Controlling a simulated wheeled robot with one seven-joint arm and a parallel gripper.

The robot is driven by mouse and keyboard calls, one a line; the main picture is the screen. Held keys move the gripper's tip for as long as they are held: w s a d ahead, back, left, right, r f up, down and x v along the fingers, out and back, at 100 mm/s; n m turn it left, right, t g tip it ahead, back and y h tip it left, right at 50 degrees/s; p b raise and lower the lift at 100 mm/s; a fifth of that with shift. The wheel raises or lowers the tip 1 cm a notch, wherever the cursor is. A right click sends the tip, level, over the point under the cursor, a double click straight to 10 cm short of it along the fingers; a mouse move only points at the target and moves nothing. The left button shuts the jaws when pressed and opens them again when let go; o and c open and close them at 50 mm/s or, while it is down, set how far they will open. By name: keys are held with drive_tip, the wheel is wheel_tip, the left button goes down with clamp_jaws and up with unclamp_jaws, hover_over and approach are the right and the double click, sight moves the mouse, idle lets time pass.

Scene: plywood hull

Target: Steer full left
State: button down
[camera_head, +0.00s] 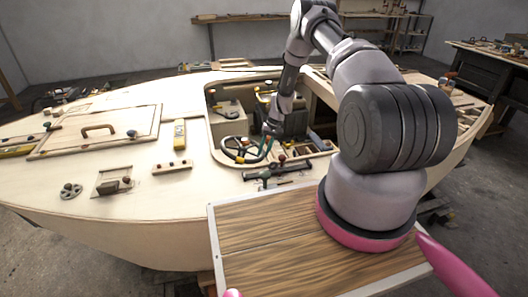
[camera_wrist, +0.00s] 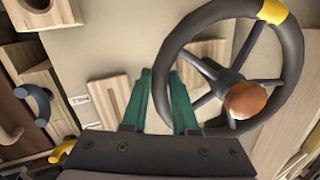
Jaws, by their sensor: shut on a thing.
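The steering wheel (camera_head: 228,153) is dark and sits in the open cockpit of the plywood hull. In the head view my gripper (camera_head: 262,150) is at the wheel's right side.
The cockpit edge (camera_head: 211,125) surrounds the wheel closely. A hatch with a wooden handle (camera_head: 98,130) is farther left. Wooden blocks (camera_wrist: 45,12) stand left in the wrist view.

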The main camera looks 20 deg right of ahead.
drive_tip(key=shift+w+d, duration=0.1)
drive_tip(key=c, duration=0.7)
unclamp_jaws()
drive_tip(key=shift+r, duration=0.1)
drive_tip(key=v, duration=1)
drive_tip(key=shift+r, duration=0.35)
